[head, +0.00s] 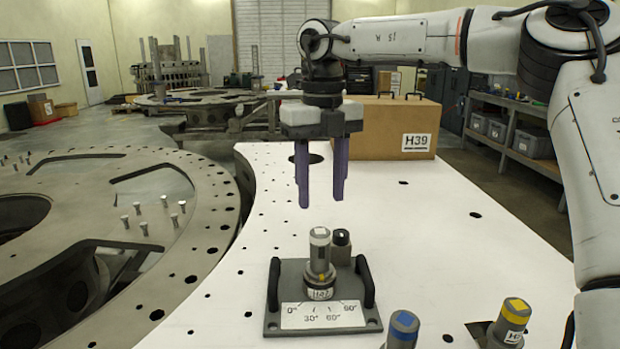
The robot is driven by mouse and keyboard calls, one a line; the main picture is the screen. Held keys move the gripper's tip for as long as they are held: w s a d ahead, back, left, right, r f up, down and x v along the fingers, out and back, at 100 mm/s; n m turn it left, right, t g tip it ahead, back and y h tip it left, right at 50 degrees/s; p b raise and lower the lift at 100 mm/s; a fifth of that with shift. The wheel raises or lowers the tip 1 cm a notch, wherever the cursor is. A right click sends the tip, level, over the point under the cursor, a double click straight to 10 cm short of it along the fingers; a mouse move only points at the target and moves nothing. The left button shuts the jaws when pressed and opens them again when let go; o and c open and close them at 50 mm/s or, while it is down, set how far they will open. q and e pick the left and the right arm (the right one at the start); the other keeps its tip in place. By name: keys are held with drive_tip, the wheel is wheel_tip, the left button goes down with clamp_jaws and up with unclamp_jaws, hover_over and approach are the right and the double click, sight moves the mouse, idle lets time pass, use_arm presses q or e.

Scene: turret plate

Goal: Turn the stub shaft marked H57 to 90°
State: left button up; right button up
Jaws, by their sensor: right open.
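The stub shaft (320,255) stands upright on a dark plate in the lower middle. It is grey with a white top, and a small yellow mark shows near its base. Its white label seems to read H57, but it is small and blurred. The white scale (322,315) in front reads 0°, 30°, 60° and 90° from left to right. I cannot tell the shaft's exact angle. My right gripper (322,203) is open and empty, pointing down above the shaft and clear of it. My left gripper is not in view.
Black handles (367,283) flank the shaft, and a black-topped post (342,247) stands close behind it. A blue-topped shaft (402,328) and a yellow-topped shaft (511,322) stand at front right. A brown H39 box (385,125) sits behind. The white table (450,235) is clear at right.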

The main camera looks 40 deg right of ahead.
sight(320, 231)
drive_tip(key=shift+s+f, duration=0.1)
drive_tip(key=shift+f, duration=0.4)
wheel_tip(320, 231, down, 5)
drive_tip(key=shift+r+b, duration=0.15)
drive_tip(key=shift+b, duration=0.45)
drive_tip(key=shift+w+f+b, duration=0.2)
drive_tip(key=shift+f+b, duration=0.25)
drive_tip(key=shift+f, duration=0.25)
drive_tip(key=shift+f+b, duration=0.35)
drive_tip(key=shift+f, duration=0.15)
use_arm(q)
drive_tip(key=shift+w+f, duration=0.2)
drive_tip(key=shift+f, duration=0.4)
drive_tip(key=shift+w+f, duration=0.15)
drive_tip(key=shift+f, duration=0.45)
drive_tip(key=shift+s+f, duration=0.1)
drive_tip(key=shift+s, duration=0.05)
use_arm(e)
drive_tip(key=c, duration=0.8)
